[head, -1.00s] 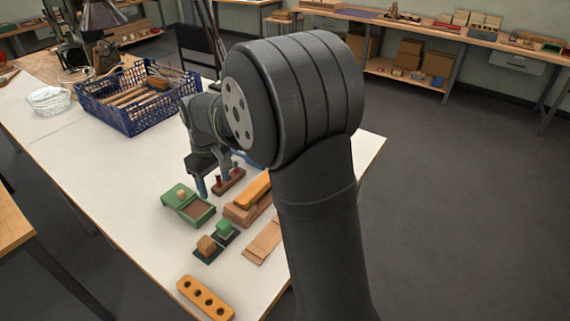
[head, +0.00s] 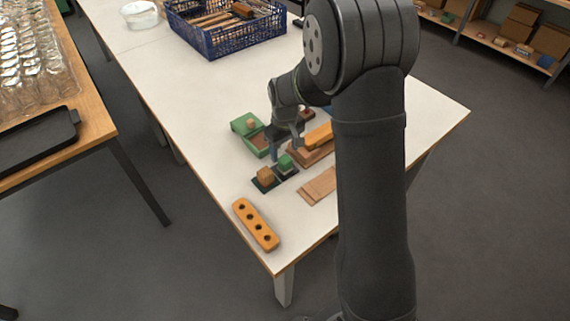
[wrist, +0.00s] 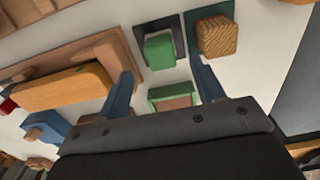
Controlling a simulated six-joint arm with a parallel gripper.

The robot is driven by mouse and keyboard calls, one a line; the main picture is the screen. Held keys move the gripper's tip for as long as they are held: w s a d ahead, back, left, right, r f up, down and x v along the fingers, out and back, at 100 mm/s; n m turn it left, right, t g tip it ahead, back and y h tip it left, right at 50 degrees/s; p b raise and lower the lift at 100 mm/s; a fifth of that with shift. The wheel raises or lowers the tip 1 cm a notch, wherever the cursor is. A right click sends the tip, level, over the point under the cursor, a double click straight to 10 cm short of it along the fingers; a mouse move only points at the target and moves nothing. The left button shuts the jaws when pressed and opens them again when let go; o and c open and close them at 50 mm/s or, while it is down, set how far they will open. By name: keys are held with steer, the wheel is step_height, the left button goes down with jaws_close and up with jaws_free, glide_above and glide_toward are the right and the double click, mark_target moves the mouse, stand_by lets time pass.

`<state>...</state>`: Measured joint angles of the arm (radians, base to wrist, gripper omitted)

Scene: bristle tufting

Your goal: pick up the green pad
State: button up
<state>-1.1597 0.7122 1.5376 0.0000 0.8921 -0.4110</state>
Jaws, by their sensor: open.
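The green pad (head: 286,161) looks like a small green block sitting on a dark square base (head: 291,172). In the wrist view the green pad (wrist: 160,52) shows at top centre, beyond and roughly between the fingertips. My gripper (head: 287,147) is open just behind it in the head view, with nothing held. In the wrist view both blue fingers of my gripper (wrist: 162,68) are spread wide. I cannot tell the exact height of the fingertips above the pad.
A wooden block (head: 265,176) on a dark green square is close beside the pad. A green box (head: 243,124), an orange block (head: 319,135) on a wooden base and flat wooden strips (head: 318,187) are nearby. An orange holed bar (head: 256,225) lies near the table edge.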

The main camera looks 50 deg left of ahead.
mark_target(285, 159)
steer(key=f, duration=0.5)
steer(key=shift+s+d+f, duration=0.1)
steer(key=shift+d+f, duration=0.1)
steer(key=shift+f, duration=0.15)
steer(key=c, duration=1.1)
